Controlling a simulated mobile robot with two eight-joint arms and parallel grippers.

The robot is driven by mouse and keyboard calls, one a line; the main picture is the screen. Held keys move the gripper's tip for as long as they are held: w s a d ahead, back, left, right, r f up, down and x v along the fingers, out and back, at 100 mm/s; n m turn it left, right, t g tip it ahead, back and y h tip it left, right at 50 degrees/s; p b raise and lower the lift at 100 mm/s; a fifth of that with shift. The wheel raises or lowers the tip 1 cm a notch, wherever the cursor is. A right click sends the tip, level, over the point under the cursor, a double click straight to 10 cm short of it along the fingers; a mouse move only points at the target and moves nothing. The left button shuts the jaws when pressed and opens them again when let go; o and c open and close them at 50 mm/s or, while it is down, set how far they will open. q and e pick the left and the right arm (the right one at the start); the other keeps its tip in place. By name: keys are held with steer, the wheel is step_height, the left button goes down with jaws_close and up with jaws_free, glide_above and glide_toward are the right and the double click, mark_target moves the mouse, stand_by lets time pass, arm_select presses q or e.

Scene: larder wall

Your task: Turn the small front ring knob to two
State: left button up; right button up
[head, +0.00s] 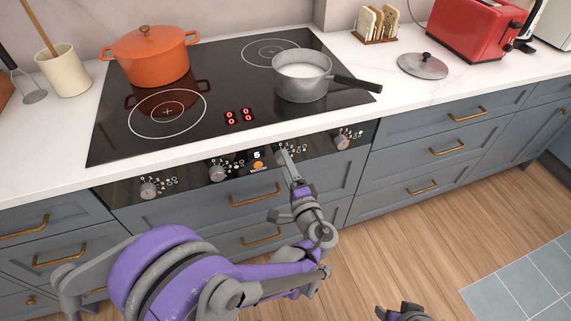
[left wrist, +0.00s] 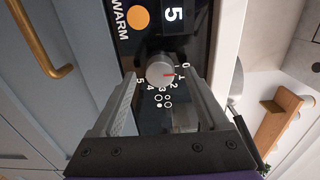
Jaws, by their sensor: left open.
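A round grey knob (left wrist: 160,70) on the black control strip shows in the left wrist view, with a dial from 0 to 5 around it. Its red mark points at about 1. A small ring-position icon is printed beside it. My left gripper (head: 287,153) is at this knob, third from the left in the head view, and mostly hides it there. In the left wrist view, the open fingers (left wrist: 164,84) are on either side of the knob with gaps; whether the tips reach past its face is unclear. My right gripper (head: 400,312) shows only partly at the bottom edge.
Other knobs (head: 149,190), (head: 217,173) and (head: 342,142) sit along the strip, near an orange WARM button (head: 258,165) and a 5 display. The hob display (head: 238,116) shows zeros. A grey saucepan (head: 301,88) and orange pot (head: 150,60) stand on the hob.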

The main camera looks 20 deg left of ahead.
arm_select(q)
steer(key=shift+w+a, duration=0.3)
steer(key=shift+w, duration=0.15)
jaws_close()
steer(key=shift+m, duration=0.4)
steer(key=m, duration=1)
steer(key=shift+m+b, duration=0.3)
steer(key=shift+m, duration=0.1)
stand_by(0.4)
